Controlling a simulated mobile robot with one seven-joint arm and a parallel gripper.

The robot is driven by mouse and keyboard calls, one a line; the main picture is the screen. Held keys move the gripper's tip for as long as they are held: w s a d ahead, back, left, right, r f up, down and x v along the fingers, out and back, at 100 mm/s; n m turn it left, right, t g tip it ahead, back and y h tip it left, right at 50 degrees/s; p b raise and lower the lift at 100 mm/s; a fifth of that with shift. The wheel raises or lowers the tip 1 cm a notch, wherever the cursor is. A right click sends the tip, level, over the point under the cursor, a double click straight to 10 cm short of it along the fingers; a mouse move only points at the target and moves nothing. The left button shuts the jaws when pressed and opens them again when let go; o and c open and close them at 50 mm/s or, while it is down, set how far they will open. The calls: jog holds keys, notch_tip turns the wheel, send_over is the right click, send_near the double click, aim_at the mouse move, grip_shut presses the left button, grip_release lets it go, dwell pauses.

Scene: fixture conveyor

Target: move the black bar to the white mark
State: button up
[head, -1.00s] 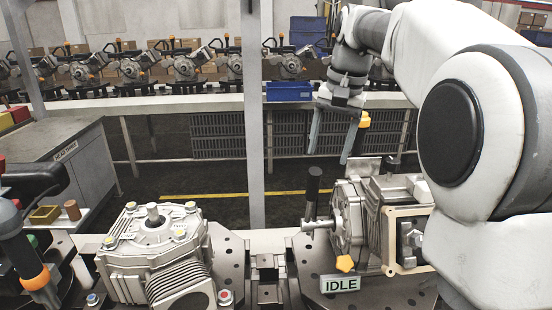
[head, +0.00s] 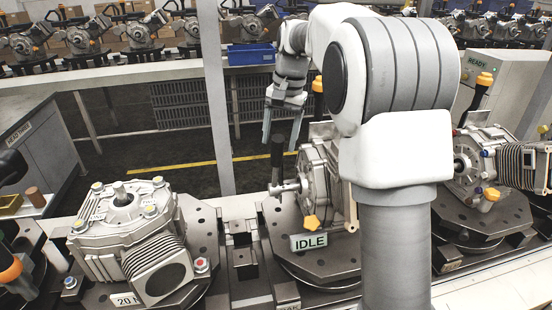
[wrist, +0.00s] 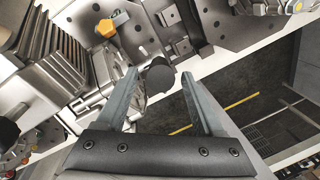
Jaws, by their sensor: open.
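The black bar (head: 277,158) stands upright as a handle on a metal lever, beside the grey gearbox (head: 318,180) on the middle fixture. My gripper (head: 280,143) is open, its fingers pointing down around the bar's upper end in the head view. In the wrist view, the bar's round black end (wrist: 158,75) shows between the fingertips (wrist: 159,84), with no clear contact. I cannot make out a white mark in either view.
An IDLE sign (head: 309,241) and an orange knob (head: 311,222) are at the middle fixture. Behind are a blue bin (head: 251,54) and a row of gearboxes.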

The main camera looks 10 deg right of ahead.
aim_at(274, 169)
jog(key=f, duration=0.5)
jog(key=shift+w+a+f, duration=0.2)
jog(key=shift+a+f, duration=0.15)
jog(key=shift+f, duration=0.05)
grip_shut()
dwell(1.0)
